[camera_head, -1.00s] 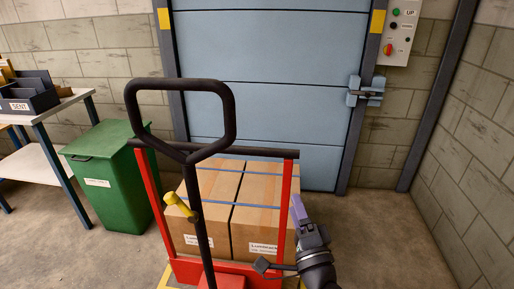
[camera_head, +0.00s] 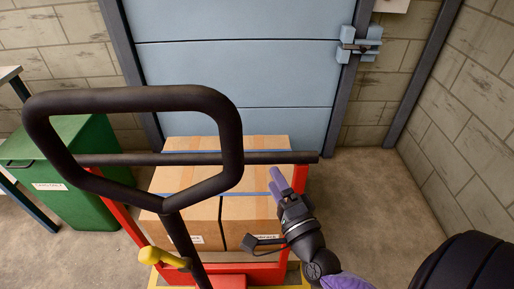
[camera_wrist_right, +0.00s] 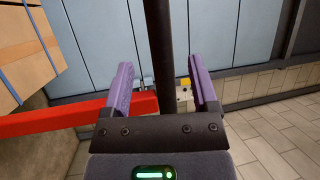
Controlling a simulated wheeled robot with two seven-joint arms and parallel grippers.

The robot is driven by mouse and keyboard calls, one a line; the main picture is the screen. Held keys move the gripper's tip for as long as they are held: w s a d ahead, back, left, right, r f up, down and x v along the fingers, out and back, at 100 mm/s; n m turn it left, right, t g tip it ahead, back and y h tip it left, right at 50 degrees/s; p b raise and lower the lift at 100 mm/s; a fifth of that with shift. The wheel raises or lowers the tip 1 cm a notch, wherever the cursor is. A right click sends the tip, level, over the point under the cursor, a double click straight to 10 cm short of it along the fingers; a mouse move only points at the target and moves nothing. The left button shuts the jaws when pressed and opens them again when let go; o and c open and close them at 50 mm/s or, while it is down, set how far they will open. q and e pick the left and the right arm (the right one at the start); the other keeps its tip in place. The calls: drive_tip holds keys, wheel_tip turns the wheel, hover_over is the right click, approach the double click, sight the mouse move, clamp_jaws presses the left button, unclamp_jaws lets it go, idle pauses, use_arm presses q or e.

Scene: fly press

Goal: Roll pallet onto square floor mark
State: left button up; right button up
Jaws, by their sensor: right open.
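The red pallet truck (camera_head: 120,213) stands in front of me with a black loop handle (camera_head: 137,97) and a black crossbar (camera_head: 280,157) on its red posts. Strapped cardboard boxes (camera_head: 180,226) ride behind the posts. Yellow edging (camera_head: 292,287) shows low around the load; I cannot tell whether it is the floor mark. My right gripper (camera_head: 279,184) is open just below the crossbar's right end, by the right post. In the right wrist view a black bar (camera_wrist_right: 159,40) runs between its open fingers, beside a red post (camera_wrist_right: 70,119); contact is unclear. My left gripper is not in view.
A blue door (camera_head: 235,70) with a latch (camera_head: 358,45) stands behind the load. A green bin (camera_head: 85,205) is at the left, near a table. Bare floor (camera_head: 385,200) lies to the right, up to a block wall (camera_head: 470,110).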

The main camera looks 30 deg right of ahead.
sight(265, 163)
drive_tip(key=x, duration=0.5)
drive_tip(key=shift+w, duration=0.3)
drive_tip(key=shift+w+d+r, duration=0.1)
drive_tip(key=shift+w+r, duration=0.1)
drive_tip(key=shift+w, duration=0.45)
drive_tip(key=c, duration=0.7)
clamp_jaws()
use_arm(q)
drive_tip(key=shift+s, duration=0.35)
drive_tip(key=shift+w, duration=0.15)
